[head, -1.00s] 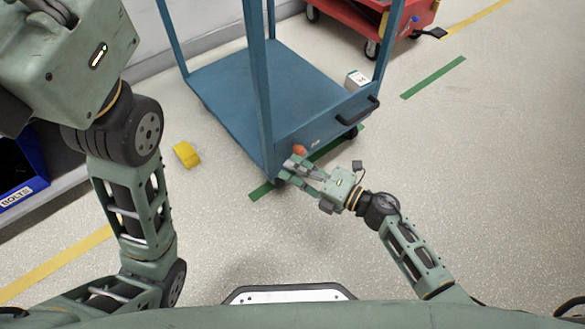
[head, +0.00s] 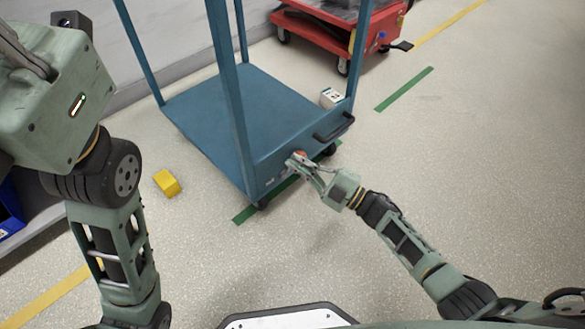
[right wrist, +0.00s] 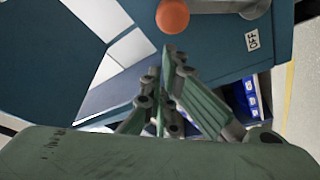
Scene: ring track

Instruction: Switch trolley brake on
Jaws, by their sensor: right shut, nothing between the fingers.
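The blue trolley (head: 255,115) stands in the middle of the head view, with a dark handle (head: 334,126) on its near side. An orange ball knob (right wrist: 172,16) shows at the top of the right wrist view, in front of the trolley's blue panel. An OFF label (right wrist: 252,40) is on the panel to its right. My right gripper (head: 298,162) is shut and empty, its tips just below the knob in the right wrist view; I cannot tell whether they touch it. My left gripper (head: 25,50) is partly cut off at the upper left, its fingertips unclear.
A red cart (head: 330,30) stands behind the trolley. A yellow block (head: 167,183) lies on the floor to the left. Green tape (head: 404,89) marks the floor. The floor at right is clear.

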